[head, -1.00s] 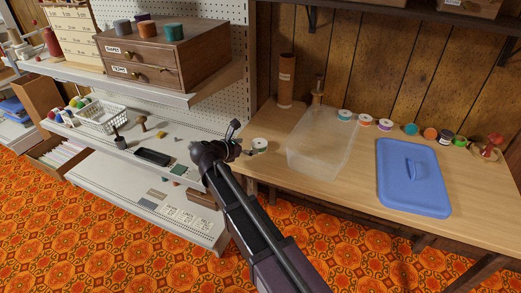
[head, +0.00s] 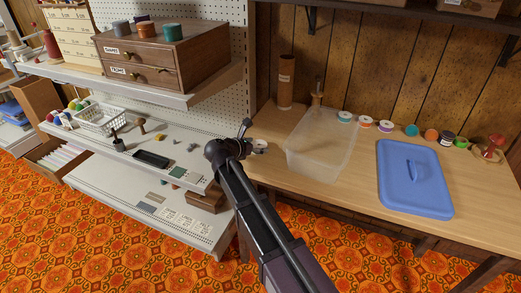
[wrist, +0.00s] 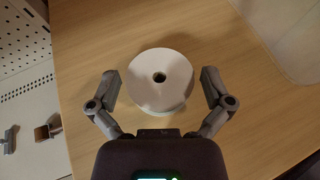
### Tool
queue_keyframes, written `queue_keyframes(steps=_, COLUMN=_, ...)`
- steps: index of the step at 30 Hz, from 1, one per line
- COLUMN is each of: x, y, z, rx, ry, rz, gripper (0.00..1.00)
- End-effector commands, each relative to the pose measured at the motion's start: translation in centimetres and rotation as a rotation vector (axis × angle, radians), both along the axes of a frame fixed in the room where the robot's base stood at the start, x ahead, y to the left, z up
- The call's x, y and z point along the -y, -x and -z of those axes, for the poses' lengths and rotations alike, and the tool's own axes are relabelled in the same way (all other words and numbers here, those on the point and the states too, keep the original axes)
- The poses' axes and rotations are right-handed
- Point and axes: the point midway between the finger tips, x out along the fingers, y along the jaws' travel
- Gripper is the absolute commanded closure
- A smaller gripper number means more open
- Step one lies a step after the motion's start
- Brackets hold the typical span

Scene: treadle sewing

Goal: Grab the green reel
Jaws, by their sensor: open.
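My gripper (wrist: 160,95) is open, with one finger on each side of a reel (wrist: 150,72) with a round white top and a dark centre hole. A thin pale greenish edge shows under its near rim. The reel stands on the wooden table and neither finger visibly touches it. In the head view this reel (head: 262,146) is partly hidden by my gripper (head: 248,138). A green reel (head: 461,142) stands at the right end of the row along the back of the table. A teal-green spool (head: 172,32) sits on the drawer box.
A clear bin (head: 318,145) stands just right of my gripper, with a blue lid (head: 414,180) farther right. Several other reels line the table's back. A white shelf unit (head: 150,205) is at the left. A brown tube (head: 286,82) stands behind.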

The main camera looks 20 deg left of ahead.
Motion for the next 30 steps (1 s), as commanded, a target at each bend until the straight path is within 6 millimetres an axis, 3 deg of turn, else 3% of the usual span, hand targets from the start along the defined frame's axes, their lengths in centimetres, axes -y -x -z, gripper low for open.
queue_keyframes(steps=6, x=0.59, y=-1.27, z=0.68, rx=0.0, ry=0.001, rz=0.0, gripper=0.0)
queue_keyframes(steps=22, x=0.55, y=-1.23, z=0.62, rx=0.0, ry=0.0, rz=-0.001, gripper=0.0)
queue_keyframes(steps=23, x=0.54, y=-1.23, z=0.62, rx=0.0, ry=0.0, rz=-0.001, gripper=0.03)
queue_keyframes(steps=27, x=0.53, y=-1.21, z=0.62, rx=0.0, ry=0.0, rz=-0.002, gripper=0.44)
queue_keyframes(steps=30, x=0.52, y=-1.21, z=0.62, rx=0.0, ry=0.0, rz=-0.002, gripper=0.45)
